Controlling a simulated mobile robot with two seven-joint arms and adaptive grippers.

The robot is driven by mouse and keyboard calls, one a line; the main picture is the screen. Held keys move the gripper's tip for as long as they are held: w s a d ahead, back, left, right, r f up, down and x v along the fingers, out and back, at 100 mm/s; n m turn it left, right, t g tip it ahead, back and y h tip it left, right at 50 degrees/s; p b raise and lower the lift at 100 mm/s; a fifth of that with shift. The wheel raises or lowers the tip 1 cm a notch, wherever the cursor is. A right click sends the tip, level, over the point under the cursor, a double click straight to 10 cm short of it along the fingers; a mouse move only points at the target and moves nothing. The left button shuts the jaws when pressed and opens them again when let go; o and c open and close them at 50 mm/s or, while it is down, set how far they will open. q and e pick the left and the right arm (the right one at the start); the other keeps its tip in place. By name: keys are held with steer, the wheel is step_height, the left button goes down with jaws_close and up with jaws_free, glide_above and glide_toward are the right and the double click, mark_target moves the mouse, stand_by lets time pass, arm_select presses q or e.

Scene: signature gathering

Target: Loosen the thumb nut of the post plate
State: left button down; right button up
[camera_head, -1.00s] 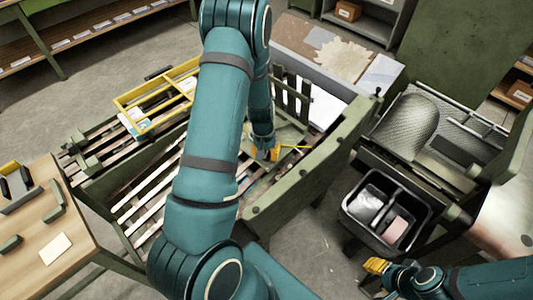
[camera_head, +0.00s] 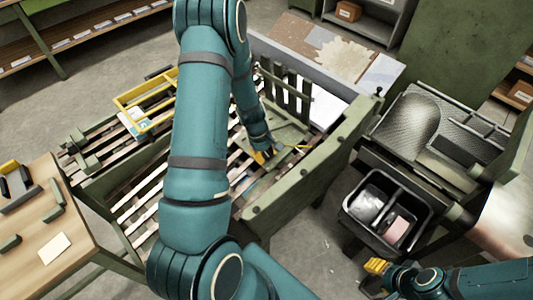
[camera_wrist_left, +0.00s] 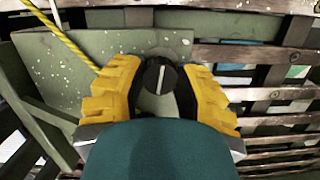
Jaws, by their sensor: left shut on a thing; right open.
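The thumb nut (camera_wrist_left: 160,76) is a dark round knob with a pale line across its top, in the middle of the left wrist view. My left gripper (camera_wrist_left: 158,92) has its yellow fingers shut on it from both sides. The post plate (camera_wrist_left: 75,68) is a speckled green plate under and left of the nut. In the head view my left gripper (camera_head: 263,156) is low over the slatted bed beside the plate (camera_head: 283,137), and the nut is hidden there. My right gripper (camera_head: 376,266) is open and empty at the lower right.
A yellow cord (camera_wrist_left: 62,38) runs past the plate. A yellow frame (camera_head: 143,100) lies on the slats (camera_head: 137,208). A black divided bin (camera_head: 356,213) stands to the right, and a wooden table (camera_head: 75,255) at left. A green side board (camera_head: 300,187) borders the bed.

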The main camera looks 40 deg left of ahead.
arm_select(q)
steer(key=shift+n, duration=0.7)
steer(key=c, duration=0.6)
jaws_free()
steer(key=shift+r, duration=0.1)
steer(key=v, duration=1.1)
steer(key=shift+s+r, duration=0.25)
steer(key=shift+r, duration=0.1)
steer(key=shift+a, duration=0.1)
